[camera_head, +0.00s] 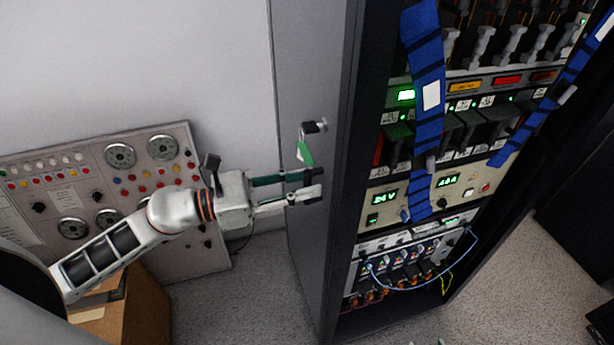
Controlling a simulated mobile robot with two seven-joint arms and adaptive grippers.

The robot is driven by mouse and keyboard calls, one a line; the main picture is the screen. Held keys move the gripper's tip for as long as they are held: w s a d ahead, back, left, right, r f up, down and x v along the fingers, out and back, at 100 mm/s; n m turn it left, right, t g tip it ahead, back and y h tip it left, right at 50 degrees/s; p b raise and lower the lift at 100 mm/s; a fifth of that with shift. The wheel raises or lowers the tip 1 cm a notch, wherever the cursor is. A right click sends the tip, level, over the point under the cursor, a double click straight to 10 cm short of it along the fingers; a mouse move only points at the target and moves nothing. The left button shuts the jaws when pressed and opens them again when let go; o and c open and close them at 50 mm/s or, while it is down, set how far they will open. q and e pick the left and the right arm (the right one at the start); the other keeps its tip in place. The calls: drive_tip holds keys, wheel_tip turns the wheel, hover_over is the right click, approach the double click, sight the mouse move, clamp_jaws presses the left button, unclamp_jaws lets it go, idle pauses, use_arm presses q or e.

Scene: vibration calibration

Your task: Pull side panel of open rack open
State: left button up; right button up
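The open rack (350,200) stands right of centre, its front showing lit equipment. Its grey side panel (305,60) is a tall flat sheet along the rack's left side. A small dark latch (314,127) with a green tag (305,153) sits on the panel. My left gripper (316,184) reaches in from the left, just below the tag and in front of the panel. Its fingers are apart with nothing seen between them. I cannot tell whether they touch the panel. Small grey-green tips at the bottom edge may be my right gripper (428,342); their state is unclear.
A control console (100,165) with dials and buttons stands against the wall behind my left arm. A brown box (140,310) is below that arm. Carpet (245,300) left of the rack is clear.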

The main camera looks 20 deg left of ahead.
use_arm(q)
drive_tip(key=shift+w+d, duration=0.25)
drive_tip(key=shift+d, duration=0.2)
use_arm(e)
drive_tip(key=shift+w+r, duration=0.2)
drive_tip(key=shift+r, duration=0.25)
use_arm(q)
clamp_jaws()
use_arm(e)
drive_tip(key=shift+f, duration=0.1)
drive_tip(key=shift+s+f, duration=0.1)
drive_tip(key=shift+f, duration=0.05)
